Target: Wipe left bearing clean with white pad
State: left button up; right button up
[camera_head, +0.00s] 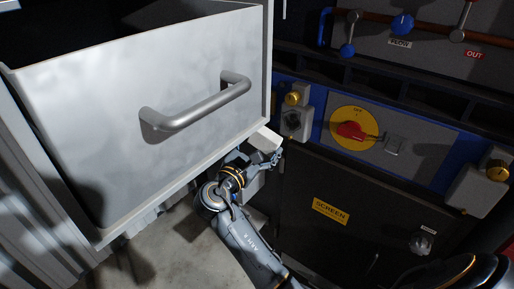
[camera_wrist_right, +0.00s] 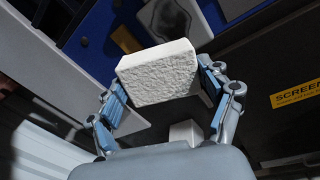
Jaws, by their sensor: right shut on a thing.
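The white pad (camera_head: 265,138) is a thick, rough block. My right gripper (camera_head: 262,156) is shut on it. In the right wrist view the pad (camera_wrist_right: 158,74) sits between the blue-padded fingers of the right gripper (camera_wrist_right: 163,92). The left bearing (camera_head: 294,122) is a grey block with a yellow cap, just up and right of the pad in the head view. In the right wrist view a grey part shows behind the pad, partly hidden by it. I cannot tell whether pad and bearing touch. My left gripper is not in view.
A large white bin (camera_head: 110,130) with a bar handle (camera_head: 195,108) overhangs my right wrist closely. A red switch on a yellow disc (camera_head: 354,131) is right of the left bearing. Another capped bearing (camera_head: 478,190) is farther right. A dark SCREEN panel (camera_head: 340,225) lies below.

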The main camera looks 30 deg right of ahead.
aim_at(267, 129)
jog(key=shift+w+a+r+m+g+h+b, duration=0.1)
jog(key=shift+w+r+m+g+h+b, duration=0.45)
jog(key=shift+w+g, duration=0.3)
jog(key=shift+r+m+g, duration=0.25)
jog(key=shift+r+g, duration=0.05)
jog(key=shift+g, duration=0.05)
jog(key=shift+w+d, duration=0.1)
jog(key=shift+d, duration=0.25)
jog(key=b+x, duration=0.1)
jog(key=x, duration=0.2)
jog(key=shift+w+d+f+b, duration=0.1)
jog(key=shift+d+b, duration=0.1)
jog(key=shift+b, duration=0.2)
pick_arm(q)
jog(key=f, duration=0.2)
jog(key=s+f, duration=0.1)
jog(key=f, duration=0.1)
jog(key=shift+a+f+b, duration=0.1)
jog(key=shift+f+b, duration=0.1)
jog(key=shift+b, duration=0.1)
pick_arm(e)
jog(key=shift+x, duration=0.9)
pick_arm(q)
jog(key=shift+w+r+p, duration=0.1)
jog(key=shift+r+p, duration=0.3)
pick_arm(e)
jog(key=shift+x, duration=0.9)
